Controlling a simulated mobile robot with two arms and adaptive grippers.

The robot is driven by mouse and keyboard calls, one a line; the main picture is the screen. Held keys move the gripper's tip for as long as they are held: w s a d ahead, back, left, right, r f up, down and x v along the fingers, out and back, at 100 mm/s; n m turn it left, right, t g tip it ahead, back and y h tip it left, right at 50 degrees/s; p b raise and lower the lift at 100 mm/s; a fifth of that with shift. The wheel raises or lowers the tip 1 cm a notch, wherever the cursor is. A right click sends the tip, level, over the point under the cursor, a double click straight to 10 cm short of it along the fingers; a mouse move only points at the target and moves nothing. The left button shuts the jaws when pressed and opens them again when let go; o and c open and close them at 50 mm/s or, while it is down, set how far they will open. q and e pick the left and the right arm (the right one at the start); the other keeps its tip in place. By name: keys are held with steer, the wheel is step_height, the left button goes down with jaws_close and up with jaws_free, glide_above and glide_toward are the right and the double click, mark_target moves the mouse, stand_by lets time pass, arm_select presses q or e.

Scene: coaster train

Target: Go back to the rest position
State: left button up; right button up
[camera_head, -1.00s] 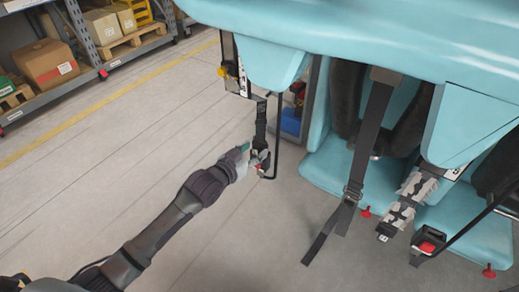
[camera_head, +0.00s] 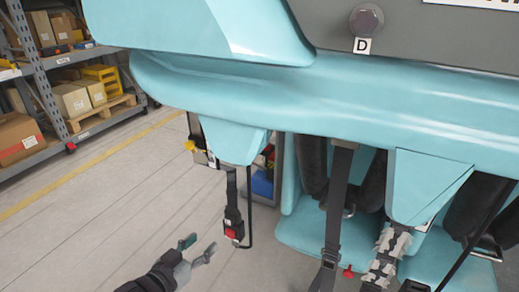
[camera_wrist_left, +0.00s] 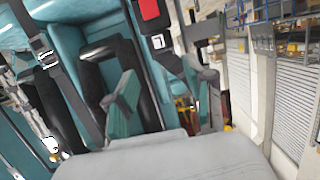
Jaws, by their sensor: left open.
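My left gripper (camera_head: 198,247) is open and empty at the lower middle of the head view, its two fingers spread. A dark strap with a red buckle end (camera_head: 233,231) hangs just right of and above the fingers, apart from them. In the left wrist view, the open teal-and-grey fingers of my left gripper (camera_wrist_left: 158,82) show with nothing between them. The red buckle (camera_wrist_left: 151,10) hangs above them at the top edge.
The teal coaster car (camera_head: 320,95) fills the upper right. Its seats (camera_head: 310,230) and hanging belts (camera_head: 335,205) are on the right. Shelving with boxes (camera_head: 72,100) stands at the upper left. The floor (camera_head: 95,235) at the lower left is clear.

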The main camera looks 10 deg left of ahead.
arm_select(q)
steer(key=s+a+f+n+g+y, duration=0.15)
steer(key=s+f+g, duration=0.25)
steer(key=s+f, duration=0.6)
steer(key=s+f+g+y, duration=0.3)
steer(key=s+f+g, duration=0.3)
steer(key=f, duration=0.9)
steer(key=s+f+g+p, duration=0.1)
steer(key=s+f+p, duration=0.2)
steer(key=s+p, duration=0.3)
steer(key=s+a+f+g+p, duration=0.1)
steer(key=s+f+p, duration=0.2)
steer(key=s, duration=0.9)
steer(key=s+a+f+g+p, duration=0.1)
steer(key=s+f+p, duration=0.2)
steer(key=s+p, duration=0.6)
steer(key=shift+s+f+y, duration=0.15)
steer(key=shift+f+y, duration=0.2)
steer(key=shift+f, duration=0.05)
arm_select(e)
steer(key=s+d+f, duration=0.1)
steer(key=s+f, duration=0.1)
steer(key=s, duration=0.7)
steer(key=s+d+f+g, duration=0.1)
steer(key=s+d+f, duration=0.1)
steer(key=s, duration=0.8)
steer(key=shift+d+f+g, duration=0.15)
steer(key=shift+f+g, duration=0.15)
steer(key=shift+f, duration=0.5)
